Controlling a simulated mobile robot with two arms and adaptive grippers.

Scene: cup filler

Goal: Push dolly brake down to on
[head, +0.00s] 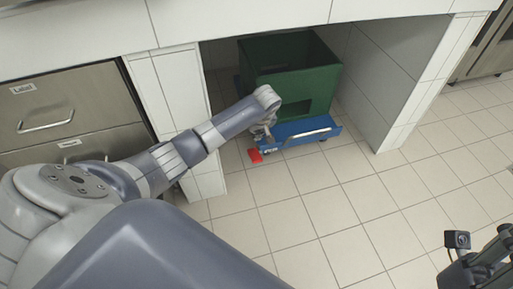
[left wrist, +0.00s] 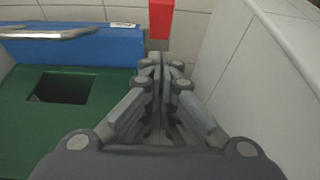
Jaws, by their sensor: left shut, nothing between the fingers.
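The red brake pedal (head: 255,156) sticks out at the front left corner of the blue dolly (head: 291,134), low over the floor. It also shows at the top of the left wrist view (left wrist: 161,18). My left gripper (head: 262,137) is by that corner, just above the pedal in the head view, partly hidden by its own wrist. In the left wrist view its fingers (left wrist: 163,62) are shut and empty, their tips close to the pedal. I cannot tell if they touch it. My right gripper (head: 492,262) is partly in view at the lower right, its fingers unclear.
A green crate (head: 318,84) stands on the dolly, inside a tiled alcove under the counter (head: 250,16). A tiled wall (head: 176,97) is close on the left, with metal drawers (head: 68,108) beyond it. The tiled floor (head: 340,215) in front is clear.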

